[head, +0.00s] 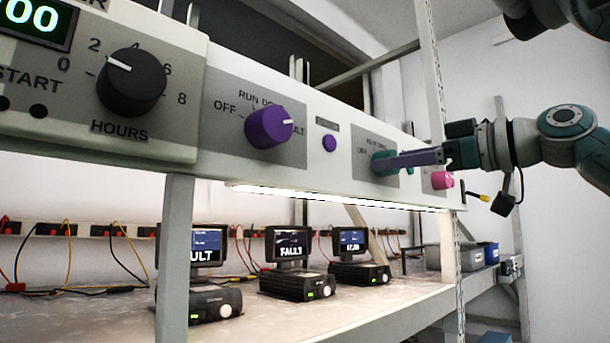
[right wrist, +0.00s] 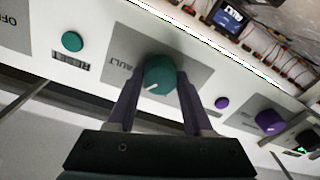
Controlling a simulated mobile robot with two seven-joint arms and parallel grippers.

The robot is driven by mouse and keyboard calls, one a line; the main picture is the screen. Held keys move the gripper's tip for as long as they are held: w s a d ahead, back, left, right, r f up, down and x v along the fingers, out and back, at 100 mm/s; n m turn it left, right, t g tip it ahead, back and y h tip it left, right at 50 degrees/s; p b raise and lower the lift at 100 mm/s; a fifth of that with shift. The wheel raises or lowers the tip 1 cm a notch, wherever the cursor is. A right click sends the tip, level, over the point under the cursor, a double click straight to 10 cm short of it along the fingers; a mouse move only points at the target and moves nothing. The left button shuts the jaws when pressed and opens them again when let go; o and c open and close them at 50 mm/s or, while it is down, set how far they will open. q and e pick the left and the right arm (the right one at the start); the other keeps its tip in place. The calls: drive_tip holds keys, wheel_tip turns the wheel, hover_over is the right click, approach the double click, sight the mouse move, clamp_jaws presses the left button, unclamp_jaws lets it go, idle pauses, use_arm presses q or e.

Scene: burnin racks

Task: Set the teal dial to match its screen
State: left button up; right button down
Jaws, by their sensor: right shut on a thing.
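The teal dial (head: 380,163) is on a grey plate at the right part of the long panel in the head view, partly hidden by my gripper. In the right wrist view the teal dial (right wrist: 160,74) sits between the two fingers, its white mark pointing down and left. My right gripper (head: 392,163) is shut on the teal dial, a finger on each side. Small screens stand on the bench below: the left (head: 206,245) and middle (head: 288,242) ones show FAULT, the left partly hidden. The right screen's (head: 352,241) word is too small to read surely. My left gripper is not in view.
A purple dial (head: 269,127), a purple button (head: 329,142), a pink knob (head: 442,180) and a black HOURS dial (head: 131,82) are on the same panel. A teal RESET button (right wrist: 72,41) is beside the teal dial's plate. A rack post (head: 433,80) stands close to my right gripper.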

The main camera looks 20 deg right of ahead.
drive_tip(key=shift+m+b, duration=0.6)
drive_tip(key=shift+m, duration=2.9)
drive_tip(key=shift+c, duration=1.5)
unclamp_jaws()
drive_tip(key=shift+f, duration=0.1)
drive_tip(key=b+v, duration=0.8)
drive_tip(key=v, duration=0.2)
